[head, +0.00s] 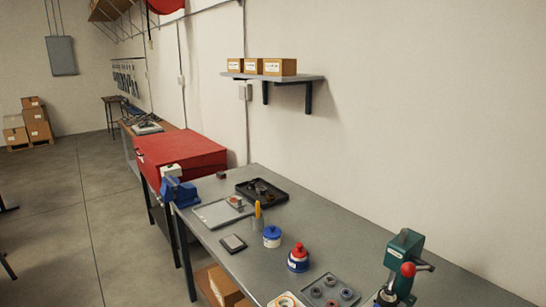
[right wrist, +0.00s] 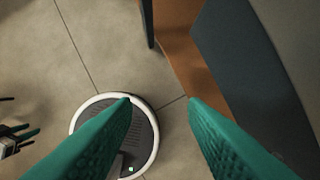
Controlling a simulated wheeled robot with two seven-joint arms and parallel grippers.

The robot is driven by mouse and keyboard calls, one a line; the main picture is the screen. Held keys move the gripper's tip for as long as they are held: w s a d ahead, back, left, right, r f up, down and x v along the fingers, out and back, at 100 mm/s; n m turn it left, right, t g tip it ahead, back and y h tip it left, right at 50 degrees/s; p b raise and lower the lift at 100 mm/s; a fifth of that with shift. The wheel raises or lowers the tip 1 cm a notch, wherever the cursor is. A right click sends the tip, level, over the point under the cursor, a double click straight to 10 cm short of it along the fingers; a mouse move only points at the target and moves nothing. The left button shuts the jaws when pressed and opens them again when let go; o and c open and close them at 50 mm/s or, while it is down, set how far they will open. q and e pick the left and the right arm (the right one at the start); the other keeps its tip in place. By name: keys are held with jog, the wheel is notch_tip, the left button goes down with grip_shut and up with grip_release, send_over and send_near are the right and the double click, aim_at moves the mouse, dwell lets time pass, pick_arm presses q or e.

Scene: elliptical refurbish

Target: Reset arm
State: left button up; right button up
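My right gripper (right wrist: 159,102) shows in the right wrist view as two green ridged fingers. They are well apart with nothing between them, so it is open and empty. It hangs over the concrete floor (right wrist: 95,50), beside the workbench side at the right. Neither arm shows in the head view. A small dark pronged part (right wrist: 14,138) at the left edge of the right wrist view may be my left gripper, but it is cut off and too small to read.
The grey workbench (head: 215,245) carries a teal press (head: 402,262), a red-capped bottle (head: 298,259), a blue-lidded jar (head: 272,237), a black tray (head: 275,197) and a blue vise (head: 180,191). A red toolbox (head: 180,150) stands beyond.

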notch_tip(320, 180, down, 13)
jog(key=s+b, duration=0.1)
jog(key=s, duration=0.1)
jog(key=s+d+f+g+b, duration=0.1)
jog(key=s+f, duration=0.7)
jog(key=f, duration=0.3)
jog(key=s+d+f+g+b, duration=0.1)
jog(key=s+d+f, duration=0.1)
jog(key=s+f, duration=0.7)
notch_tip(320, 180, down, 2)
jog(key=shift+s+f, duration=0.2)
jog(key=shift+s, duration=0.05)
jog(key=shift+d, duration=0.1)
jog(key=shift+s, duration=0.1)
